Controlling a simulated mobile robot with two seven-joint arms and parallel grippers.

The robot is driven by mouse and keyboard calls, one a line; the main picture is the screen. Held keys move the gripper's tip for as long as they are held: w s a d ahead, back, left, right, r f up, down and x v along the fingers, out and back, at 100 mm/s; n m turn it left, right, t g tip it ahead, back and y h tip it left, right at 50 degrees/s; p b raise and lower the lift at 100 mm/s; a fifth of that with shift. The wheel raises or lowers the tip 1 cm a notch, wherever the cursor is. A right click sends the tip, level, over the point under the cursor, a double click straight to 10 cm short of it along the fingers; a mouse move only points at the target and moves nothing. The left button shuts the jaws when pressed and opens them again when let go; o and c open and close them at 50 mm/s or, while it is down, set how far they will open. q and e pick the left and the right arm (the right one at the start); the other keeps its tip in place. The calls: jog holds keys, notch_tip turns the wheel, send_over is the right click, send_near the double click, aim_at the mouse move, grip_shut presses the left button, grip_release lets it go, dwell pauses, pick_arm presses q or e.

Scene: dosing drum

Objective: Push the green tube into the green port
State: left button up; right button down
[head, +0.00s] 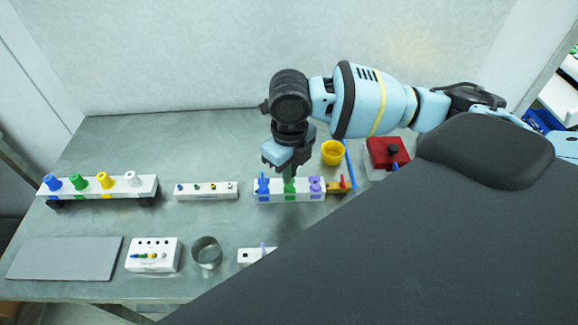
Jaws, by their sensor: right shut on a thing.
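A white block (262,196) with blue, green and purple ports stands at the middle of the table. The green port (290,187) is at its middle, between a blue piece and a purple piece. My right gripper (290,170) reaches down from above, right over the green port, and is shut. The thing in its jaws is mostly hidden by the fingers. It lines up with the green port and is probably the green tube. I cannot tell how deep it sits in the port. My left gripper is not in view.
A rack (105,190) with blue, green, yellow and white pieces stands at the left. A small white strip (206,190) is beside the block. A yellow cup (333,152) and a red box (386,152) stand behind right. A metal cup (207,252) and grey mat (65,258) are in front.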

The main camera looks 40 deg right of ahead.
jog(key=shift+f, duration=0.8)
jog(key=c, duration=1.5)
grip_release()
jog(key=shift+r, duration=3.95)
